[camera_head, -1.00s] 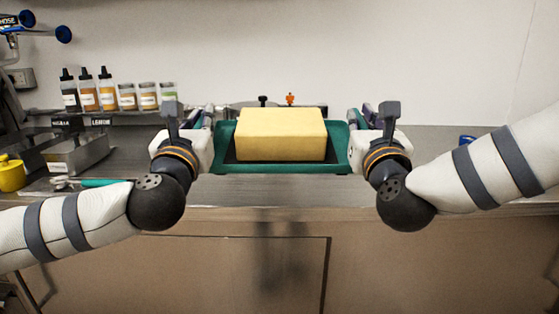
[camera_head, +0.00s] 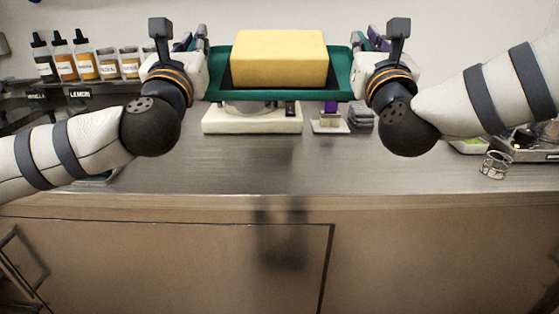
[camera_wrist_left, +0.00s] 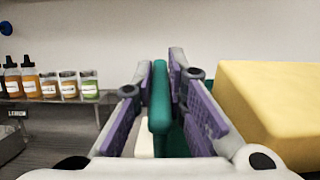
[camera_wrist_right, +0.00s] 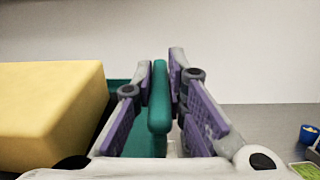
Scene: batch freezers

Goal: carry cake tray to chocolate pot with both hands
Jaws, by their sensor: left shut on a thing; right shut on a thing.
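A green cake tray (camera_head: 275,96) with a yellow block of cake (camera_head: 279,60) in it is held level above the steel counter. My left gripper (camera_head: 193,48) is shut on the tray's left rim; the left wrist view shows the green rim (camera_wrist_left: 160,100) between its purple pads. My right gripper (camera_head: 366,48) is shut on the right rim, which shows between the pads in the right wrist view (camera_wrist_right: 158,100). The cake also shows in both wrist views (camera_wrist_left: 275,110) (camera_wrist_right: 50,110). I cannot make out a chocolate pot.
A white device base (camera_head: 252,120) stands on the counter behind and below the tray. A small block on a white plate (camera_head: 330,124) and grey folded cloths (camera_head: 361,117) lie beside it. A wire ring (camera_head: 495,165) is at right, bottles (camera_head: 63,60) at left. The front counter is clear.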

